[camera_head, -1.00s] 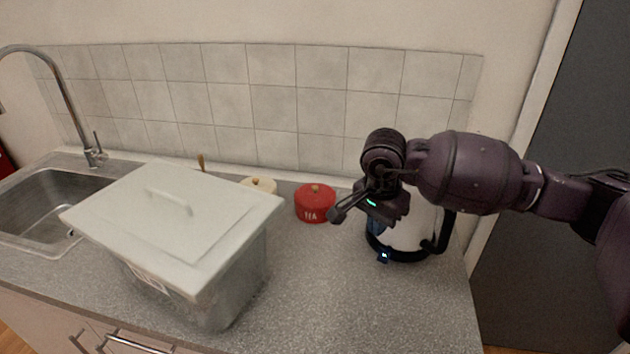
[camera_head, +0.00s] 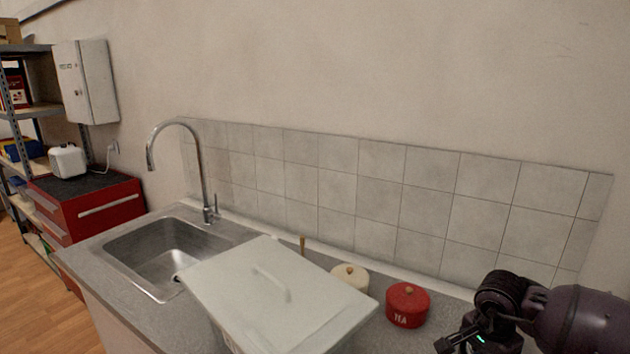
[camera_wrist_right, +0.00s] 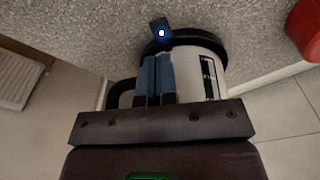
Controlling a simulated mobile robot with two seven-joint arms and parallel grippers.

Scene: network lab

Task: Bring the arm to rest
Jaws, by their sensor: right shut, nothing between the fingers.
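My right arm comes in at the lower right of the head view. Its gripper (camera_head: 452,345) is at the bottom edge there, partly cut off, to the right of the lidded grey box and near the red TEA tin (camera_head: 407,306). In the right wrist view the blue fingers of my right gripper (camera_wrist_right: 155,78) are together, with nothing between them. Behind them is a white kettle (camera_wrist_right: 205,72) with a dark base; I cannot tell how far apart they are. My left gripper is in neither view.
The grey box with a pale lid (camera_head: 285,290) stands on the counter beside the steel sink (camera_head: 165,255) and its tap (camera_head: 205,180). A cream tin (camera_head: 350,276) stands behind it. A red cabinet (camera_head: 90,205) and shelves are at the left. The tiled wall (camera_head: 380,195) closes the back.

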